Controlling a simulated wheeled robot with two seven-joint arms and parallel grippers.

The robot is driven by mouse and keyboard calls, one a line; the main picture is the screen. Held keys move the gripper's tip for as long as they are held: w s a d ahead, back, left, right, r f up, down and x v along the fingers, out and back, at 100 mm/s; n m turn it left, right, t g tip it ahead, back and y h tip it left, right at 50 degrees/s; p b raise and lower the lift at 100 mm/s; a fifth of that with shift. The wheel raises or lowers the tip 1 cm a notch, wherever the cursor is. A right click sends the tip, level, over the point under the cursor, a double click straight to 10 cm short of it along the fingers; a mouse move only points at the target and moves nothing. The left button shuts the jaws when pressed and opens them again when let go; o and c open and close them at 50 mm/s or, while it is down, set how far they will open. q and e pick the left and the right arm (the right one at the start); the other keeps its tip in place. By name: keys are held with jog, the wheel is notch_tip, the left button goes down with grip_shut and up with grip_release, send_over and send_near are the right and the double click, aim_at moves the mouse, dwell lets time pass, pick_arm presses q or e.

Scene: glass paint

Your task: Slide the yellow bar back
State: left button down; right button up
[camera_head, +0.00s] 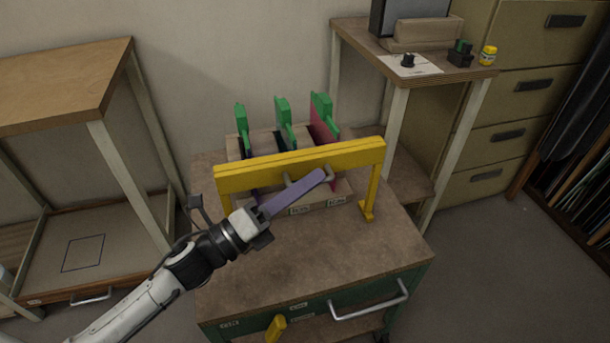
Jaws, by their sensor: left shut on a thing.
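The yellow bar (250,173) spans the top of the cart as a raised gate on yellow legs, in front of a rack with several green-handled pieces. A grey handle (290,182) sits at its middle. My left gripper (262,221) is in front of the bar, left of its middle. It is shut on a long flat purple piece (295,194). The piece slants up and right to the grey handle and overlaps it in view; I cannot tell whether they touch. My right gripper is not in view.
The brown cart top (330,250) is clear in front of the bar. Green handles (285,118) rise behind it. A wooden table (60,80) stands left. A side table (385,45) with a yellow jar (488,56) stands back right, beside drawers (540,85).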

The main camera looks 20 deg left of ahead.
pick_arm(q)
jog(key=c, duration=2.1)
grip_release()
jog(key=shift+s+d+f, duration=0.1)
jog(key=shift+s+d, duration=0.1)
jog(key=v, duration=1)
jog(key=shift+s+a+b, duration=0.15)
jog(key=shift+b, duration=0.2)
jog(key=shift+s+f, duration=0.1)
